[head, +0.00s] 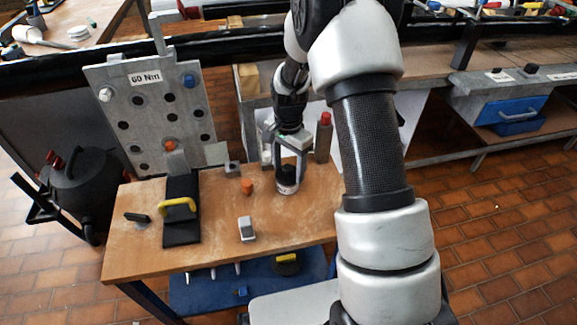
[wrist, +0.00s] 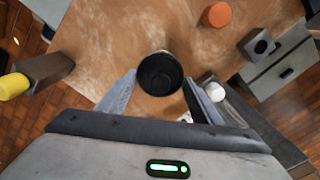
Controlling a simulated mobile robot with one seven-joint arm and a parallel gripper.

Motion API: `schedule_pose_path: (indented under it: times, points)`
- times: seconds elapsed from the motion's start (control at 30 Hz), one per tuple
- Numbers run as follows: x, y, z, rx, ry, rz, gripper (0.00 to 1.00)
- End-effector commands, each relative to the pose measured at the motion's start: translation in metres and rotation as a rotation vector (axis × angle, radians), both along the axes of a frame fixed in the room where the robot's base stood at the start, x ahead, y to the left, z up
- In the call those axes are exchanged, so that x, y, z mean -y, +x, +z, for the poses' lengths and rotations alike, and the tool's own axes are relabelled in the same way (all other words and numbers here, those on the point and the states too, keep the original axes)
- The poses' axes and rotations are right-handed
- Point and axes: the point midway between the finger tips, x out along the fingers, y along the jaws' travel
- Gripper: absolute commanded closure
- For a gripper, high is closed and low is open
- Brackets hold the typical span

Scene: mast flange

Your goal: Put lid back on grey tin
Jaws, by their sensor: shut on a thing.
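My gripper (head: 289,170) points down over the right part of the wooden workbench, with a finger on each side of a black round piece (head: 287,171). In the wrist view my gripper (wrist: 159,80) has the same black piece (wrist: 160,72) between its fingertips, with a dark round top and a thin rim. Just below it in the head view is a light tin-like body (head: 287,187) with a pale label, standing upright on the bench. I cannot tell whether the black piece rests on this body or is just above it.
An orange cylinder (head: 247,186) and a holed grey block (head: 232,168) are left of my gripper. A grey block (head: 247,228) is in front. A perforated panel (head: 150,110) rises behind the bench's left side.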

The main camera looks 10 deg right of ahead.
Motion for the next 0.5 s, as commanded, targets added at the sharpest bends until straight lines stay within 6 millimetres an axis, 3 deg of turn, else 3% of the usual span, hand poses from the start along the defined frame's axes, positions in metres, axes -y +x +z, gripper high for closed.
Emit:
schedule_pose_path:
  times: [0.27,0.3,0.4,0.5]
  points:
    - [-0.0002,0.0,-0.0001,0.0,0.0,0.0,0.61]
    - [-0.0002,0.0,-0.0001,0.0,0.0,0.0,0.39]
    - [-0.0002,0.0,-0.0001,0.0,0.0,0.0,0.22]
    - [-0.0004,0.0,-0.0001,0.0,0.0,0.0,0.19]
